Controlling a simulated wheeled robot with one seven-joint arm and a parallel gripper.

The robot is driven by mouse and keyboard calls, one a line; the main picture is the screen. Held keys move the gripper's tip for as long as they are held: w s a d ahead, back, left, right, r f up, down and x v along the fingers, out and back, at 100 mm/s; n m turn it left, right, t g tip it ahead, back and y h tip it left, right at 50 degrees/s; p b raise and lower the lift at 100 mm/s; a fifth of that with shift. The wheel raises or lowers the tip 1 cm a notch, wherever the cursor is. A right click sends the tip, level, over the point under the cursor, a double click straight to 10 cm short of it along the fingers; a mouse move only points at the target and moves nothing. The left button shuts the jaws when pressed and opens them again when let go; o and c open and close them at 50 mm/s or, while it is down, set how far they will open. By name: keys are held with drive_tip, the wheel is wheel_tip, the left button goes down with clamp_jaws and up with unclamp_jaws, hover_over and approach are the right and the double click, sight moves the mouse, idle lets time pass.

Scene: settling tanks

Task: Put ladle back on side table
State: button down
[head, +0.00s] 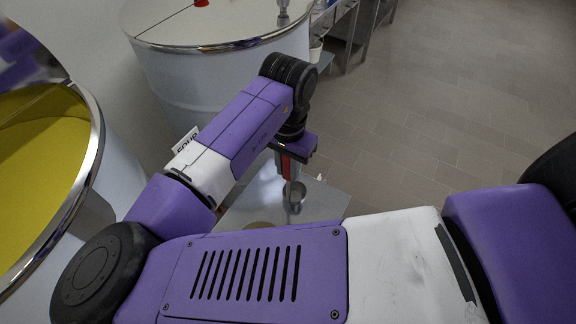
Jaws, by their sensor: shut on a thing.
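My gripper (288,174) points down over the side table (328,203), a shiny grey metal top in the middle of the view. It is shut on the ladle (294,194), whose round metal bowl shows just below the fingers. A red part shows between the fingers; I cannot tell whether it belongs to the ladle. The fingers and my arm hide most of the ladle, and I cannot tell whether it touches the table. My arm also covers the table's near and left parts.
A large white tank (215,75) with a shiny lid stands behind the table. An open tank with yellow contents (40,150) stands at the left. A metal bench (345,30) is at the back. The tiled floor (450,90) at the right is clear.

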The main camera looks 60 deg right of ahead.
drive_tip(key=shift+f, duration=0.1)
drive_tip(key=c, duration=1.3)
unclamp_jaws()
drive_tip(key=shift+o, duration=0.2)
wheel_tip(320, 180, up, 12)
drive_tip(key=shift+r+b, duration=0.2)
drive_tip(key=shift+b, duration=0.45)
